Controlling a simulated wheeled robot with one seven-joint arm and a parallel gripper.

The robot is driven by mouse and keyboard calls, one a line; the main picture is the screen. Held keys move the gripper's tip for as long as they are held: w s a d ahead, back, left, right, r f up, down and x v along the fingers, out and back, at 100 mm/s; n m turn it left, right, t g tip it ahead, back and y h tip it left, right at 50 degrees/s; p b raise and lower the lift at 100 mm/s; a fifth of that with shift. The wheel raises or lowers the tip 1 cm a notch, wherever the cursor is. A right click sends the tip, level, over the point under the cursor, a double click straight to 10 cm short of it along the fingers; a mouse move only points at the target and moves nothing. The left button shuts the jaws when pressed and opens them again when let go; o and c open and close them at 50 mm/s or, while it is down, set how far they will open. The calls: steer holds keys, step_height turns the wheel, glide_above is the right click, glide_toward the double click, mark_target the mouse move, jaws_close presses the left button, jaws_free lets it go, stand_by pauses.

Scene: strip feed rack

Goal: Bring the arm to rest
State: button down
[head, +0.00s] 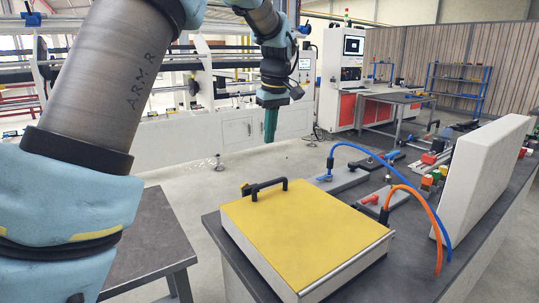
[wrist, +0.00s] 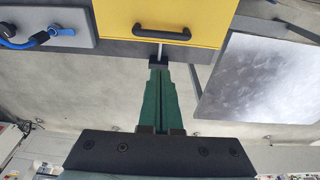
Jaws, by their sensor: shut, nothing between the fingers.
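My arm rises from the left of the head view and bends over at the top. My gripper (head: 270,124) hangs from it, pointing down over open floor, left of and above the yellow-lidded box. Its green fingers are together and hold nothing. In the wrist view, my gripper (wrist: 159,72) shows its two green fingers lying side by side, their dark tips just short of the bench edge below the yellow lid's black handle.
The yellow-lidded box (head: 305,228) has a black handle and sits on a dark bench (head: 236,262). Blue and orange hoses arch over grey plates behind it. A white panel (head: 482,175) stands at right. A grey metal table (head: 150,243) stands at lower left.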

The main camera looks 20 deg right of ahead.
steer(key=a+f+m, duration=0.1)
steer(key=a+f, duration=0.1)
steer(key=a, duration=0.7)
steer(key=a+f, duration=0.3)
steer(key=a, duration=0.6)
steer(key=s+a+f+m, duration=0.1)
steer(key=s+a+f, duration=0.3)
steer(key=s+a, duration=0.3)
steer(key=s+a+f+m, duration=0.1)
steer(key=s+a+f, duration=0.3)
steer(key=a, duration=0.6)
steer(key=s, duration=0.2)
steer(key=shift+s+f, duration=0.25)
steer(key=shift+s, duration=0.15)
steer(key=shift+a, duration=0.1)
